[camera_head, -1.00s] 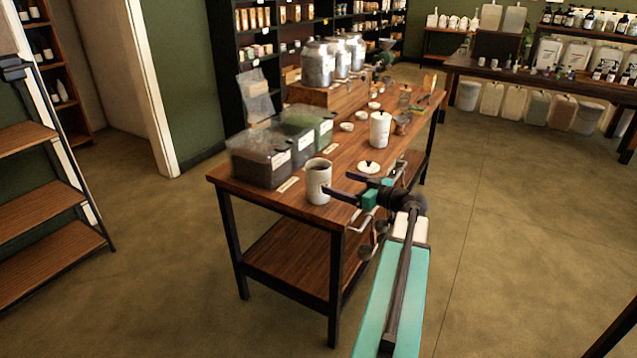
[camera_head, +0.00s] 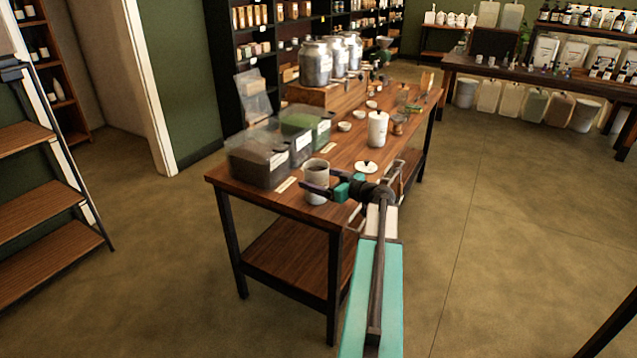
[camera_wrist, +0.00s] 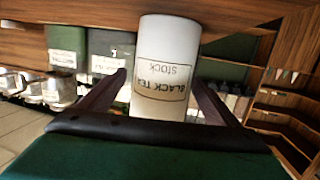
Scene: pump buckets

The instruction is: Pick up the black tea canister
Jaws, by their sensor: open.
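The black tea canister (camera_head: 317,172) is a white open-topped cylinder upright near the front edge of the wooden table. In the wrist view the canister (camera_wrist: 165,65) shows a "BLACK TEA STOCK" label, with the picture upside down. My gripper (camera_head: 318,190) is open, and its two dark fingers reach to either side of the canister. In the wrist view the fingers flank it with a small gap showing on the left; I cannot tell whether either finger touches it. A lid with a black knob (camera_head: 367,167) lies on the table to the right.
Clear bins, one with dark tea (camera_head: 258,160) and one with green (camera_head: 305,125), stand just behind and left of the canister. A second, lidded white canister (camera_head: 377,129) stands further back. Metal jars (camera_head: 315,63) stand on a raised box. The floor right of the table is clear.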

